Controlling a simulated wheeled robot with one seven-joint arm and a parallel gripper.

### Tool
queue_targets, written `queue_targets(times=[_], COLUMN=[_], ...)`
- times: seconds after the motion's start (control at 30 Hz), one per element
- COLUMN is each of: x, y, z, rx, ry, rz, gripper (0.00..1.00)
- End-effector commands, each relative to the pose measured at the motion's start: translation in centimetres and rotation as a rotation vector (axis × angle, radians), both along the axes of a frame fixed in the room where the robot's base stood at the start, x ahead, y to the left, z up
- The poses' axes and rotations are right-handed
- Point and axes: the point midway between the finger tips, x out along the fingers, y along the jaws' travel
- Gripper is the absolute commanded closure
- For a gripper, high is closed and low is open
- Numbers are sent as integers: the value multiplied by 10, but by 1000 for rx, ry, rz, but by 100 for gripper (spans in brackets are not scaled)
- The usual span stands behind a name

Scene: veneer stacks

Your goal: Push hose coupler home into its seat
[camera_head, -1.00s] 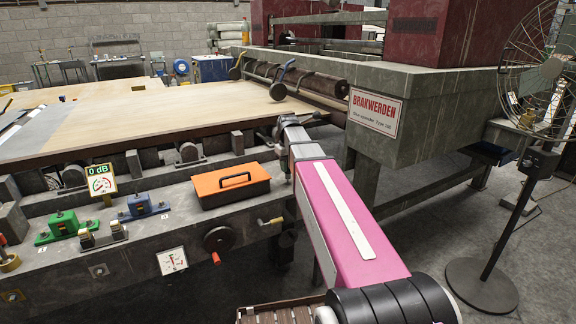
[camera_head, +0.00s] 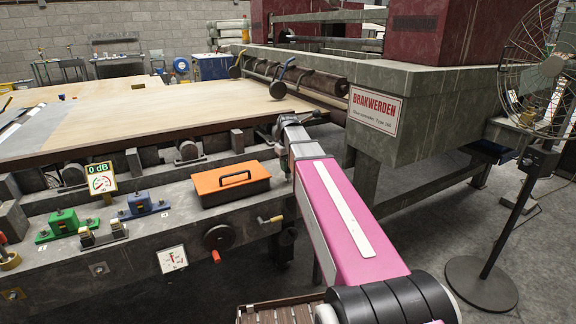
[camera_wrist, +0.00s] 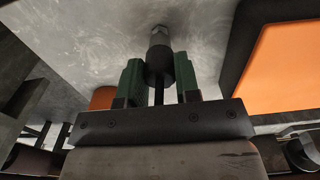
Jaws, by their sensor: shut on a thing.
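In the wrist view my gripper (camera_wrist: 158,84) has its two green fingers on either side of a dark round coupler (camera_wrist: 160,66). It is shut on the coupler. A grey metal hex-shaped part (camera_wrist: 158,36) lies at the coupler's far end, in line with it, against a grey surface. A thin dark stem runs back from the coupler between the fingers. I cannot tell how far the coupler is seated. In the head view my own arm hides the coupler and the fingers cannot be made out.
An orange toolbox (camera_head: 231,186) sits on the grey machine ledge, close to the arm; it also shows at the right in the wrist view (camera_wrist: 288,62). Green (camera_head: 64,222) and blue (camera_head: 141,204) blocks, a gauge (camera_head: 102,179) and a handwheel (camera_head: 219,238) are further left.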

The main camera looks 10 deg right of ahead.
Motion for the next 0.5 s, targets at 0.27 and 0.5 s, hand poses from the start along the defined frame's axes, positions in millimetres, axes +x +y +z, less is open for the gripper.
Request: queue_targets(times=[0.27, 0.5], x=[0, 0], y=[0, 0], z=[-5, -9], rx=[0, 0], ry=[0, 0], rz=[0, 0], gripper=[100, 100])
